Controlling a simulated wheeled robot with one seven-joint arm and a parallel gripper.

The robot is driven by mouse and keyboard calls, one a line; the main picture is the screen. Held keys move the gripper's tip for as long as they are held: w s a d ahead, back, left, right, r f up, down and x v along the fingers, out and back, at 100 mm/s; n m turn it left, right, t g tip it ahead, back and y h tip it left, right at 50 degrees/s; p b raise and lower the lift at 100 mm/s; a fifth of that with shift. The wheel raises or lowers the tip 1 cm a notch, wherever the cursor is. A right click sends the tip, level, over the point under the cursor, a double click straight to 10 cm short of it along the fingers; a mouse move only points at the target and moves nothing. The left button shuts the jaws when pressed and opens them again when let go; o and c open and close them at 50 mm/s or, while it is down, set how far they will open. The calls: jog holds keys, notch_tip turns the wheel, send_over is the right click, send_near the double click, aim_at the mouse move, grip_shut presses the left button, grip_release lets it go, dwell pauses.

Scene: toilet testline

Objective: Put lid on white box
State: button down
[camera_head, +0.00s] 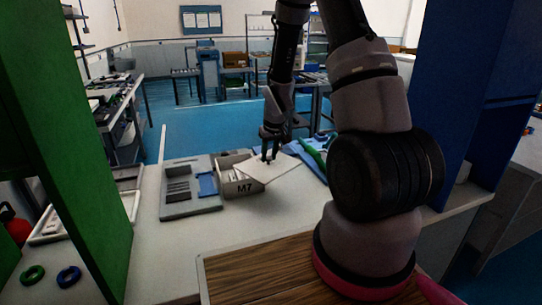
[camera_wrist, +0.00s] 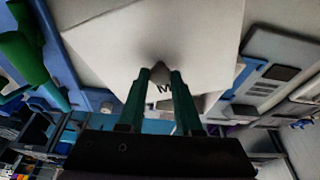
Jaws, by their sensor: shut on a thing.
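The white box (camera_head: 238,188), marked M7, stands on the light table. Its left part is open at the top, with some contents showing. The white lid (camera_head: 276,172) is a flat plate that lies over the box's right side and sticks out past it to the right, turned at an angle to the box. My gripper (camera_head: 269,158) is above the lid, shut on its small knob. In the wrist view, the green fingers of my gripper (camera_wrist: 160,76) are on either side of the knob, and the lid (camera_wrist: 190,35) fills the upper middle. The lid hides most of the box there.
A grey tray (camera_head: 190,205) with dark slots and a blue piece stands just left of the box. Green and blue items (camera_head: 314,154) lie right of the lid. A green panel (camera_head: 70,150) and a blue panel (camera_head: 465,95) flank the table.

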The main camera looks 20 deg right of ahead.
jog(key=shift+w+a+n+y, duration=0.3)
jog(key=shift+w+a+n, duration=0.5)
jog(key=shift+w+n, duration=0.1)
jog(key=w+a+r+n+g+y, duration=0.25)
jog(key=w+a+n, duration=0.45)
jog(key=w+n, duration=0.35)
jog(key=shift+n+t, duration=0.25)
jog(key=shift+s+f, duration=0.2)
jog(key=shift+f, duration=1.35)
jog(key=shift+s+f, duration=0.15)
jog(key=shift+f, duration=1.4)
jog(key=shift+f, duration=0.4)
jog(key=c, duration=0.5)
grip_release()
